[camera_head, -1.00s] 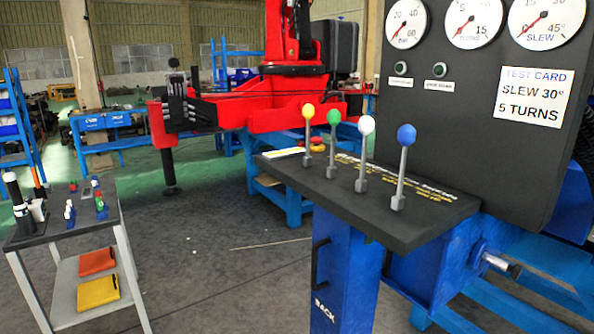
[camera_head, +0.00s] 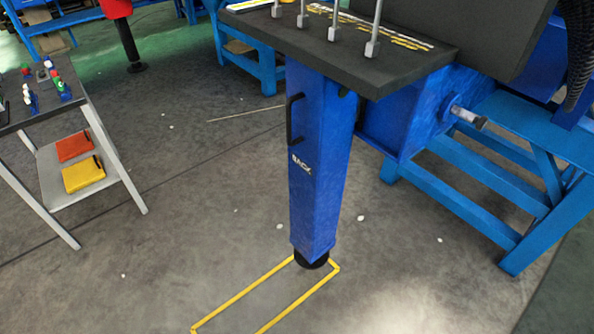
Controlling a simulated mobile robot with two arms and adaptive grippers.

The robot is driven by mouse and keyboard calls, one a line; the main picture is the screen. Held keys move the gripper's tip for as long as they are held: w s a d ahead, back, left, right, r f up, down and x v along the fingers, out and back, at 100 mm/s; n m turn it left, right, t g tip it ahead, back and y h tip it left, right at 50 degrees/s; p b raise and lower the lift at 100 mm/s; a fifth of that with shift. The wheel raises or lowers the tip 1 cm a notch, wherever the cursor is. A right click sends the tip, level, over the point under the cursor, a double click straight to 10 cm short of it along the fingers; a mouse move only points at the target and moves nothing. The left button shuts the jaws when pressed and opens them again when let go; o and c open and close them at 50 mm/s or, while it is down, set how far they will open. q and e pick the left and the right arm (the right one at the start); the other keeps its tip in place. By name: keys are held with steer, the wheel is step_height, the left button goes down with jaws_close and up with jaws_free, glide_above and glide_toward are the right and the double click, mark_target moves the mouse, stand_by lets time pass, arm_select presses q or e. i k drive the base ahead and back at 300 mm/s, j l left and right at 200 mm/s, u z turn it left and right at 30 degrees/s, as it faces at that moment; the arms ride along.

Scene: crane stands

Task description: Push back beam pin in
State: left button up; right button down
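The back beam is a blue box section marked BACK (camera_head: 322,170), standing upright under the dark lever panel, with a black handle (camera_head: 294,119) on its left side. Its round black foot (camera_head: 311,260) is at the floor, at the end of a yellow outlined rectangle. A grey metal pin (camera_head: 468,117) with a darker end sticks out of the blue housing (camera_head: 405,125) to the right of the beam. How deep it sits inside is hidden. Neither of my grippers shows in the head view.
The lever panel (camera_head: 400,68) overhangs the beam. A blue bench frame (camera_head: 535,205) stands behind and below the pin at right. A small trolley (camera_head: 75,190) with yellow and orange pads stands at left. The floor in front is clear, with the yellow outline (camera_head: 265,296) on it.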

mark_target(480, 124)
steer(key=z, duration=1.45)
